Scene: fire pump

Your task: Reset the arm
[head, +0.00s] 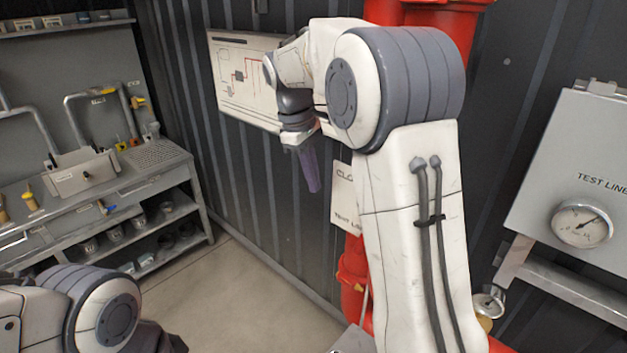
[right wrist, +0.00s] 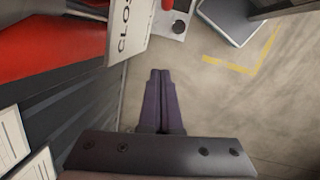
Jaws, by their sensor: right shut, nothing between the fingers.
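My right arm (head: 415,200) rises through the middle of the head view and bends over at the top. Its gripper (head: 312,183) hangs down with purple fingers in front of the dark corrugated wall. In the right wrist view the two purple fingers (right wrist: 161,78) lie side by side, shut, with nothing between them. My left arm (head: 95,310) shows at the lower left of the head view. Its gripper is out of the picture.
A sign (head: 346,198) and red pipe (head: 352,275) stand close beside my right arm. A grey test-line panel (head: 580,165) with a gauge (head: 582,224) is at right. A workbench (head: 100,190) stands at left. Floor (head: 240,300) between is clear.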

